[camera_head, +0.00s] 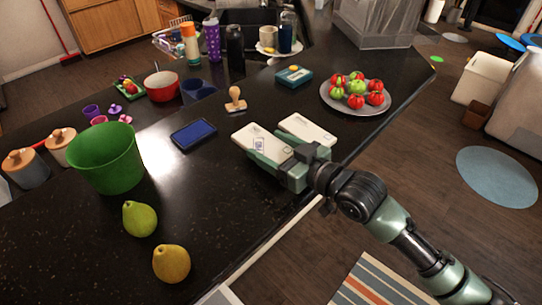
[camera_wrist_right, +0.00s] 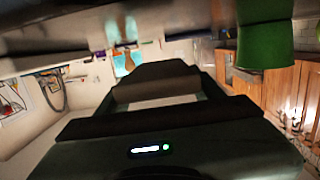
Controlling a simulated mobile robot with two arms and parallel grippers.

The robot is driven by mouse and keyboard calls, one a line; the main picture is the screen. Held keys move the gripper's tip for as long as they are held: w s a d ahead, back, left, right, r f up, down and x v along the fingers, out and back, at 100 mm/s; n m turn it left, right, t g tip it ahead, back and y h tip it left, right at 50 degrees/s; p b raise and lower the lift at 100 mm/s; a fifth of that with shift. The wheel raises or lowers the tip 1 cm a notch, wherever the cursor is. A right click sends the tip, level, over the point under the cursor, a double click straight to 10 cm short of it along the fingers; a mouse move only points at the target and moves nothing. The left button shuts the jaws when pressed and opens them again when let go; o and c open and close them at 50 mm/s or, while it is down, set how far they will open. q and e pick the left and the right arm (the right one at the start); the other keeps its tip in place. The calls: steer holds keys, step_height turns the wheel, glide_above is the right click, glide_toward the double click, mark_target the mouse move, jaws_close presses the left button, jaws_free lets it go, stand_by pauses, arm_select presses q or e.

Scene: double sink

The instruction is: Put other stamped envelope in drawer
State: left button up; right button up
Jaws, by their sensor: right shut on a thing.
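Two white envelopes lie side by side at the counter's front edge in the head view. The left envelope (camera_head: 248,134) shows dark stamp marks. The right envelope (camera_head: 308,129) lies just beyond it and is partly hidden by my gripper. My right gripper (camera_head: 266,158) is shut on the left envelope, at its near side; its fingers hide part of it. In the wrist view the fingers (camera_wrist_right: 155,100) fill the middle, with a pale patch between them that I cannot make out clearly. My left gripper is not in view.
A blue ink pad (camera_head: 193,133) and wooden stamp (camera_head: 236,100) lie behind the envelopes. A plate of tomatoes (camera_head: 329,104) stands right, a green bucket (camera_head: 106,160) left. A green pear (camera_head: 139,219) and a yellow pear (camera_head: 171,264) sit nearer. The counter between is clear.

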steer(key=shift+f+p, duration=0.6)
steer(key=shift+f, duration=1.25)
steer(key=shift+f, duration=0.1)
steer(key=shift+f, duration=0.15)
steer(key=o, duration=1.3)
steer(key=shift+o, duration=0.2)
